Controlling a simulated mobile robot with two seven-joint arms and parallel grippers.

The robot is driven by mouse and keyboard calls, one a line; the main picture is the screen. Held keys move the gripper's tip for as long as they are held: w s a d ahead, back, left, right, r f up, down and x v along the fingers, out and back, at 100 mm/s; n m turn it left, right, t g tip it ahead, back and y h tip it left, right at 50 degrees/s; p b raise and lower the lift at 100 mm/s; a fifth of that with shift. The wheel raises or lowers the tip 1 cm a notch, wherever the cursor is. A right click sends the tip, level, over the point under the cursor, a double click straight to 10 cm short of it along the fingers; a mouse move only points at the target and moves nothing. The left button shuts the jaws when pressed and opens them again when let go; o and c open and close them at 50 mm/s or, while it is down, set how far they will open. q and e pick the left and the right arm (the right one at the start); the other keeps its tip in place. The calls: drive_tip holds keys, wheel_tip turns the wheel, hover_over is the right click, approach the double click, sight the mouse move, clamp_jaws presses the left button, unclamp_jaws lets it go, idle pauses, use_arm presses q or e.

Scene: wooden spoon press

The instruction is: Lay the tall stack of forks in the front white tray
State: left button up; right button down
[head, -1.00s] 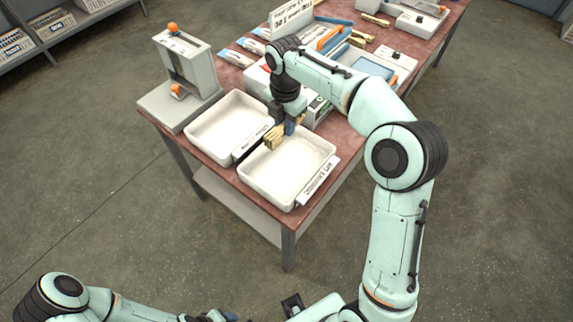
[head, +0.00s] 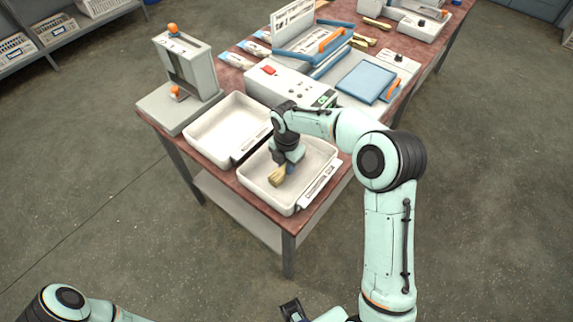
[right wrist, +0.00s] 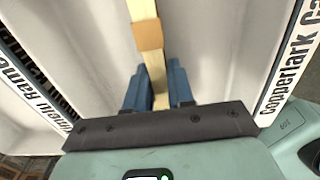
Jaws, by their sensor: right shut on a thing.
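The tall stack of forks (head: 276,177) is pale wood with a tan band round it, which shows in the right wrist view (right wrist: 148,38). My right gripper (head: 285,168) is shut on the stack, with a blue finger on each side of it in the right wrist view (right wrist: 155,88). Gripper and stack are over the inside of the front white tray (head: 262,196); I cannot tell whether the stack touches its floor. The tray's label faces right.
A second white tray (head: 222,130) stands empty, just behind and left of the front one. A grey press with orange knobs (head: 185,68) stands at the table's left end. A white machine with a red switch (head: 285,84) and a blue pad (head: 366,82) lie behind the trays.

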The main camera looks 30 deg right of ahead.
drive_tip(key=shift+f, duration=0.15)
drive_tip(key=c, duration=1.4)
unclamp_jaws()
drive_tip(key=shift+f, duration=0.1)
drive_tip(key=o, duration=0.4)
use_arm(q)
drive_tip(key=shift+w+r+p, duration=0.45)
drive_tip(key=shift+r+p, duration=0.3)
drive_tip(key=shift+r, duration=0.1)
use_arm(e)
wheel_tip(320, 180, up, 12)
drive_tip(key=shift+r, duration=0.2)
use_arm(q)
drive_tip(key=shift+s, duration=0.1)
use_arm(e)
drive_tip(key=shift+s+f, duration=0.1)
